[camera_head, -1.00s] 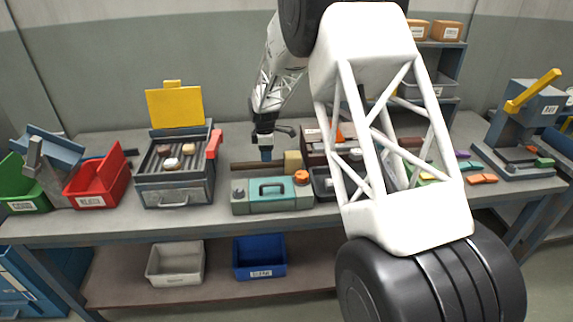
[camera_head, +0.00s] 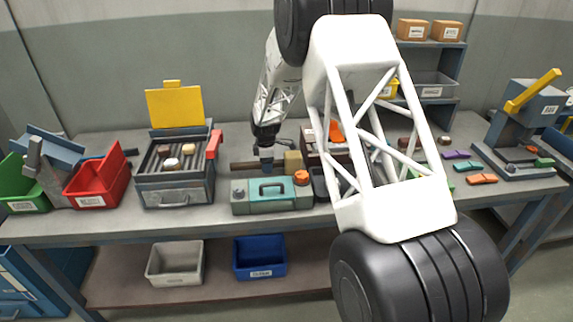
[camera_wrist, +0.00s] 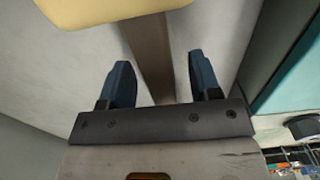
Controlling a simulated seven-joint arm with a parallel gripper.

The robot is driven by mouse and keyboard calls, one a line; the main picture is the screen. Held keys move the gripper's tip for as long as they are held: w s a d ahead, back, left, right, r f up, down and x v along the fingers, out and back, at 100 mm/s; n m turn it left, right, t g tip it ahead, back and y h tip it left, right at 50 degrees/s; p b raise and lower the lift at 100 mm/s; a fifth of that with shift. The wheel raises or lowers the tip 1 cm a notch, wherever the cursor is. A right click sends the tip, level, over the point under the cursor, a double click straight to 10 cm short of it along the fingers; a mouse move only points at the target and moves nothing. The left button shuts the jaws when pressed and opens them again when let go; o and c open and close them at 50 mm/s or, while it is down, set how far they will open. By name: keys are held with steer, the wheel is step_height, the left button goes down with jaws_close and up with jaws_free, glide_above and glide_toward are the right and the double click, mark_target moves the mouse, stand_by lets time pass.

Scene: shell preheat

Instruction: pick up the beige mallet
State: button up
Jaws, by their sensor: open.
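The beige mallet has a beige block head (camera_head: 293,161) and a brown handle (camera_head: 242,166). It lies on the workbench behind the teal toolbox, with its handle pointing left. In the wrist view the head (camera_wrist: 105,8) is at the top left, partly cut off. The handle (camera_wrist: 150,55) runs down from it into the space between my fingers. My gripper (camera_head: 266,160) is open above the handle, just left of the head; its blue fingers also show in the wrist view (camera_wrist: 163,82), one on each side of the handle. I cannot tell the exact height gap.
The teal toolbox (camera_head: 240,206) with an orange knob stands just in front of the mallet. A grill-like heater (camera_head: 175,189) with a raised yellow lid is to the left, beside a red bin (camera_head: 97,185). My arm hides part of the bench to the right.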

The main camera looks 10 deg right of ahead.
stand_by(0.5)
jaws_close()
